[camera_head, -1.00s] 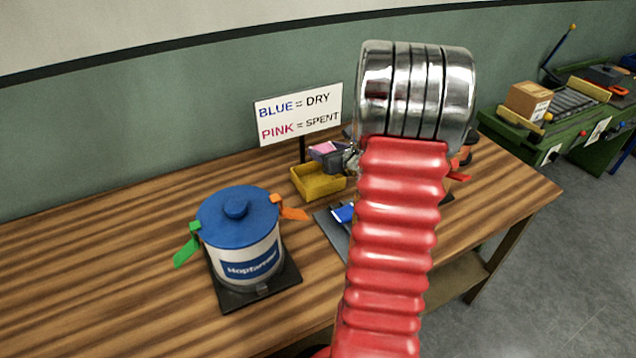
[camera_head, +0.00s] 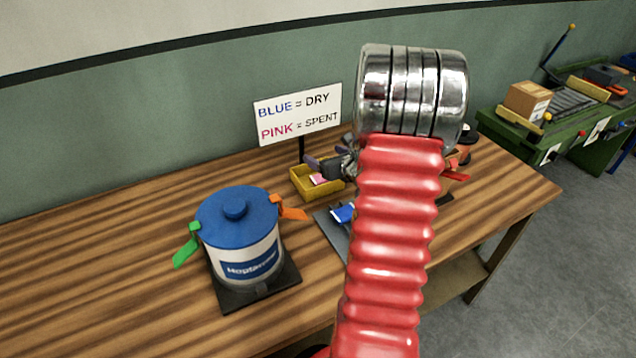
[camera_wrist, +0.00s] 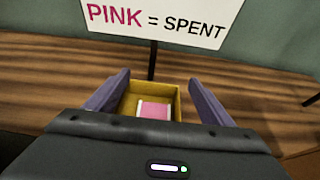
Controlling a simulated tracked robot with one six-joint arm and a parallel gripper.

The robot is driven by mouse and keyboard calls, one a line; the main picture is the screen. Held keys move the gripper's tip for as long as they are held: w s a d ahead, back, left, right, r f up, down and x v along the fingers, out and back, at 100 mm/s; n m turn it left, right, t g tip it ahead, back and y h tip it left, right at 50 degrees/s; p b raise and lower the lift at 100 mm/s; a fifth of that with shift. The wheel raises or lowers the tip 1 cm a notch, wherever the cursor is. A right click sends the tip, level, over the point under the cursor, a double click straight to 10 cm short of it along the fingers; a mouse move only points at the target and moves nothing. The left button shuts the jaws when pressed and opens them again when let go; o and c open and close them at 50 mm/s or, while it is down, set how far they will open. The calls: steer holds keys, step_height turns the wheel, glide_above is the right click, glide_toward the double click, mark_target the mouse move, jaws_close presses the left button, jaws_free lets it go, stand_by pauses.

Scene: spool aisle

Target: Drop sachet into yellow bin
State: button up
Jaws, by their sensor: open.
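The yellow bin (camera_head: 307,190) stands on the wooden table, just in front of the sign post. A pink sachet (camera_head: 319,180) lies inside the bin; it also shows in the wrist view (camera_wrist: 153,111), within the bin's walls (camera_wrist: 176,98). My gripper (camera_head: 313,163) is just above the bin, its fingers apart and empty. In the wrist view its two purple fingers (camera_wrist: 158,96) are spread to either side of the bin. My red arm hides part of the table behind it in the head view.
A white canister with a blue lid (camera_head: 236,220) and green and orange tabs stands on a black base at left. A sign (camera_head: 298,114) reads blue dry, pink spent. A blue item (camera_head: 343,213) lies on a dark tray near my arm. The table's left side is clear.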

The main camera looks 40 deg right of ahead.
steer(key=v, duration=1.3)
steer(key=shift+s, duration=0.4)
steer(key=shift+s+a, duration=0.1)
stand_by(0.6)
